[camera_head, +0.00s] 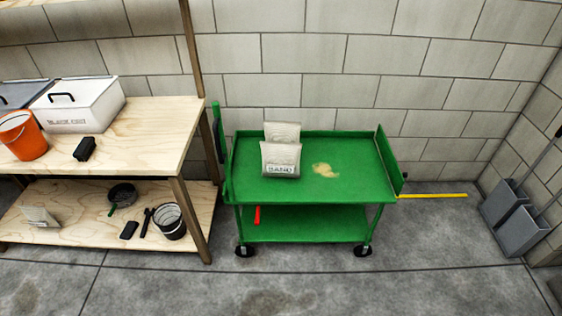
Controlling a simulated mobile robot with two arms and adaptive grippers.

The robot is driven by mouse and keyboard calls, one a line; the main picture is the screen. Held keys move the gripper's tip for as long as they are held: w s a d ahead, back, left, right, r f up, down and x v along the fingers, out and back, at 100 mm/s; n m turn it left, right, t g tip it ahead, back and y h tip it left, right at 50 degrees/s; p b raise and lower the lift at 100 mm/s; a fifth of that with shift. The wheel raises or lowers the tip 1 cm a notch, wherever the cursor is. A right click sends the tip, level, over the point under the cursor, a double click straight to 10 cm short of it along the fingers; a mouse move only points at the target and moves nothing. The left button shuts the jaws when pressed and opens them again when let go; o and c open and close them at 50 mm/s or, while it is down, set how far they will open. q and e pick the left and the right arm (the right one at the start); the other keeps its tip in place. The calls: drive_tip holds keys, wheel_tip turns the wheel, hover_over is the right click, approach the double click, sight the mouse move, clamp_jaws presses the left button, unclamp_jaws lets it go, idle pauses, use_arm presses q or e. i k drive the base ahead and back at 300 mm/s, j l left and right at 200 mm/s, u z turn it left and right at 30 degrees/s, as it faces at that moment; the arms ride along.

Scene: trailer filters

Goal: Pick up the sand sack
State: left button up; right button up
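A pale sack with the word SAND on its front (281,160) stands upright on the left part of the green cart's top (350,182). Another pale sack (282,130) stands directly behind it and is partly hidden by it. Any print on the rear sack is hidden. Neither of my grippers shows in the head view.
A spill of sand (325,170) lies on the cart top. A wooden shelf (150,130) at left holds a white box (80,105) and an orange bucket (22,136). Grey dustpans (520,215) stand at right. The floor (300,285) before the cart is clear.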

sight(281, 161)
drive_tip(key=i+l+u, duration=0.15)
drive_tip(key=l+u, duration=0.25)
drive_tip(key=i+l+u, duration=0.15)
drive_tip(key=l+u, duration=0.3)
drive_tip(key=j, duration=0.1)
